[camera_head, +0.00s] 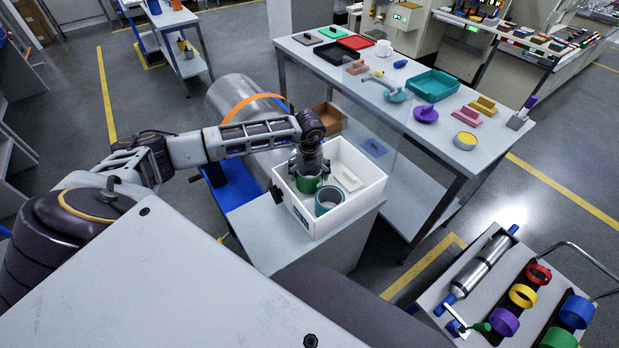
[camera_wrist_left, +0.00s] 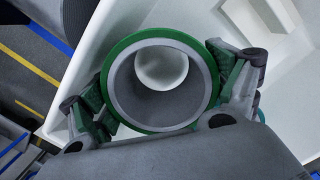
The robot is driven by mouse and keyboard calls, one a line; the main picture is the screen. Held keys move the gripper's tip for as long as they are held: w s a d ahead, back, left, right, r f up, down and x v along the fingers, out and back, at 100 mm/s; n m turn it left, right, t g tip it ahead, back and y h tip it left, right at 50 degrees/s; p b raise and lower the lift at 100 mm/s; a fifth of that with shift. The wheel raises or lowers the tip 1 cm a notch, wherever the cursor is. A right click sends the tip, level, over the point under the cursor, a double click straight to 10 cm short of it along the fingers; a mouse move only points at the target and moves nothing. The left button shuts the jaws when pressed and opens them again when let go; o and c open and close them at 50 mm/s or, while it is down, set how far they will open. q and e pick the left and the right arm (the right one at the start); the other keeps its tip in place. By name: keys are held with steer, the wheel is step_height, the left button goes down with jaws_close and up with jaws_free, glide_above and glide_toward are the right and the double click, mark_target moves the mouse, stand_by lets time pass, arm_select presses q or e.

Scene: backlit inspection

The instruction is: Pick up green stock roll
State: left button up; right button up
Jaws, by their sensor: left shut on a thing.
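The green stock roll (camera_head: 308,183) is a short ring with a green outer band and a grey inner core. It is at the left side of the white bin (camera_head: 352,214) in the head view. My left gripper (camera_head: 309,170) reaches down into the bin from above and is shut on the roll. In the left wrist view the roll (camera_wrist_left: 160,80) lies between the two fingers, which touch its outside on both sides. I cannot tell whether the roll still touches the bin floor. My right gripper is not in view.
A teal ring (camera_head: 329,200) and a white block (camera_head: 348,179) are also in the bin. Behind is a long table (camera_head: 440,137) with trays and coloured parts. A cart (camera_head: 472,318) at lower right carries coloured rolls. A clear panel stands between bin and table.

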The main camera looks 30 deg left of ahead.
arm_select(q)
step_height(320, 180, up, 15)
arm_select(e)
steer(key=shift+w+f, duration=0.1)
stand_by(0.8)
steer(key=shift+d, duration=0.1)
